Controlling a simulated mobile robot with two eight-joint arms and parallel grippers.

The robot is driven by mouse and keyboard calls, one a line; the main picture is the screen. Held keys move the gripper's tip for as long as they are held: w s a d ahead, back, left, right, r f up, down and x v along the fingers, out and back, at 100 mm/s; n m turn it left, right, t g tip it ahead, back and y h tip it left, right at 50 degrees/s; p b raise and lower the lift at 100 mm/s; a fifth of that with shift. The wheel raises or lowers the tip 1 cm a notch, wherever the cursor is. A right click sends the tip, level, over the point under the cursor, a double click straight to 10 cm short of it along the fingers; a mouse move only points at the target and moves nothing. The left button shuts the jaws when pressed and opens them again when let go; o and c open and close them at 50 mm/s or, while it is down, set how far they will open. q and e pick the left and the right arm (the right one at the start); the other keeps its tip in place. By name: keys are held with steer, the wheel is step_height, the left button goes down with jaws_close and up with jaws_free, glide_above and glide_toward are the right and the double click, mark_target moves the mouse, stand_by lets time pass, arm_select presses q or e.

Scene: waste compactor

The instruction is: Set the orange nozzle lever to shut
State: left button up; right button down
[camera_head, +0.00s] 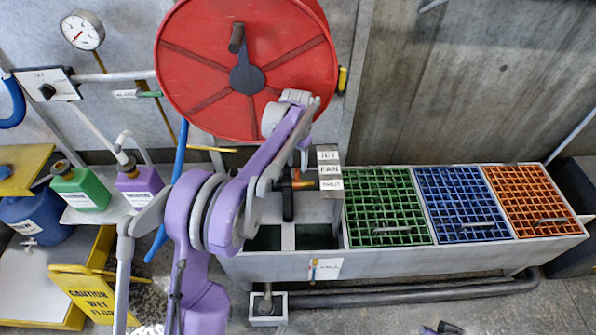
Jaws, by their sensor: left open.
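The orange nozzle lever (304,184) is small and sits on a black nozzle (288,201) just left of a stack of label plates. The plates read JET (328,155), FAN (329,170) and SHUT (331,185) from top to bottom. The lever's tip appears to lie level with the SHUT plate, but it is too small to tell its exact setting. My left gripper (304,152) is open, just above the lever in the picture. I cannot tell whether it touches it. My purple left arm partly hides the nozzle area.
A red hose reel (180,62) stands behind my left arm. Green (388,240), blue (465,235) and orange (535,229) grates lie in a grey trough to the right. Green (92,192) and purple (131,184) jugs and a yellow wet-floor sign (88,290) are at left.

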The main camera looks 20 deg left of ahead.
mark_target(297, 169)
arm_select(q)
steer(key=shift+f, duration=2.15)
jaws_close()
